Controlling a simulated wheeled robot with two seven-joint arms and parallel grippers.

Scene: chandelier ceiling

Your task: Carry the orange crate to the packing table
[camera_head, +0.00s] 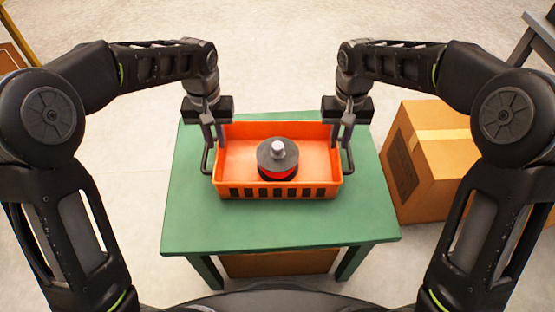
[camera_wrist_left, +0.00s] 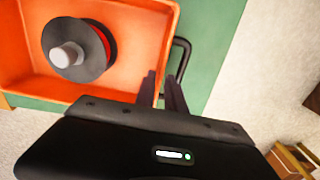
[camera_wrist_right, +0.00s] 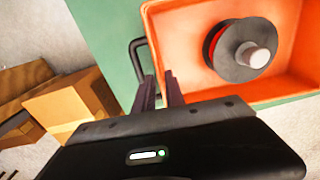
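The orange crate (camera_head: 230,178) sits on a green-topped table (camera_head: 280,230) in front of me, with a dark loop handle at each end. Inside it lies a dark round disc part (camera_head: 277,158) with a red band and a pale knob. My left gripper (camera_head: 212,137) is at the crate's left end, fingers apart, close to the left handle (camera_wrist_left: 186,52). My right gripper (camera_head: 342,137) is at the right end, fingers apart, close to the right handle (camera_wrist_right: 134,48). Neither pair of fingers is visibly closed on a handle; exact contact cannot be told.
A cardboard box (camera_head: 440,160) stands on the floor right of the green table. Another brown box (camera_head: 280,263) shows under the table. A dark grey table (camera_head: 541,28) is partly seen at the far right; I cannot tell whether it is the packing table. The floor behind is clear.

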